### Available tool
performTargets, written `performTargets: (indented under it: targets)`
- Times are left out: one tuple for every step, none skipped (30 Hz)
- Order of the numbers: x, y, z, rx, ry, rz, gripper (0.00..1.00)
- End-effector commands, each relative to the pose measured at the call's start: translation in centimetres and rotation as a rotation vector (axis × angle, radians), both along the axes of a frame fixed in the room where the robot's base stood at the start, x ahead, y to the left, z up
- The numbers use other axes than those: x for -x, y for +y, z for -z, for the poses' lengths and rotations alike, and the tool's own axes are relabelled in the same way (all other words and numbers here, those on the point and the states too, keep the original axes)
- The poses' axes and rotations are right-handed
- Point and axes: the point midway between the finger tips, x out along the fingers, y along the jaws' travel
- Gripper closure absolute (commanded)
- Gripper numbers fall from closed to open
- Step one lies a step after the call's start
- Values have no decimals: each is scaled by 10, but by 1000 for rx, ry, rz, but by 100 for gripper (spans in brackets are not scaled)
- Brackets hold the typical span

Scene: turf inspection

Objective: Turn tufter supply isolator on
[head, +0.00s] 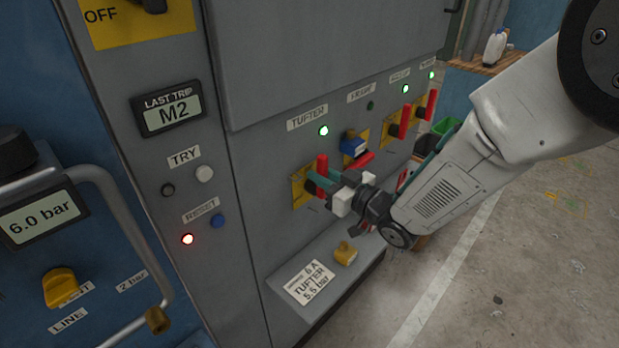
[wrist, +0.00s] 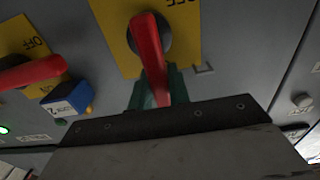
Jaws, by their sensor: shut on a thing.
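The tufter isolator has a red handle (head: 322,163) on a yellow plate (head: 299,188), under the TUFTER label (head: 307,117). The handle stands about upright in the head view. The green lamp (head: 323,131) above it is lit. My gripper (head: 325,181) is shut on the handle's lower part, with its teal fingers on either side. In the wrist view the red handle (wrist: 150,48) runs down between the green fingers of my gripper (wrist: 158,88). The handle's far end is hidden by the gripper body there.
The neighbouring isolator carries a blue padlock (head: 354,145); its red handle (head: 363,159) lies sideways and its lamp (head: 371,105) is dark. Two farther isolators have upright handles and lit green lamps. A sloped shelf with a yellow-brown padlock (head: 346,253) and TUFTER tag (head: 309,283) juts out below.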

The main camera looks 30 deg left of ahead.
Motion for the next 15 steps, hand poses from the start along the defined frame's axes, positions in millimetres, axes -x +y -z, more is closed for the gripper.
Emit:
performTargets:
  targets:
    - [-2,-3,0,-2,9,3,100]
    - [-3,-4,0,-4,14,5,100]
    - [-4,-5,0,-5,19,7,100]
    - [-5,-6,0,-6,22,7,100]
    - [-5,-6,0,-6,24,8,100]
    - [-6,-6,0,-7,26,9,100]
    - [-6,-7,0,-7,27,9,100]
    - [-6,-7,0,-7,28,9,100]
    - [-6,-7,0,-7,28,9,100]
    - [-6,-7,0,-8,29,9,100]
    - [-6,-7,0,-8,29,9,100]
    - [-6,-7,0,-8,29,9,100]
    - [-6,-7,0,-8,29,9,100]
    - [-6,-7,0,-8,29,9,100]
    - [-6,-7,0,-8,29,9,100]
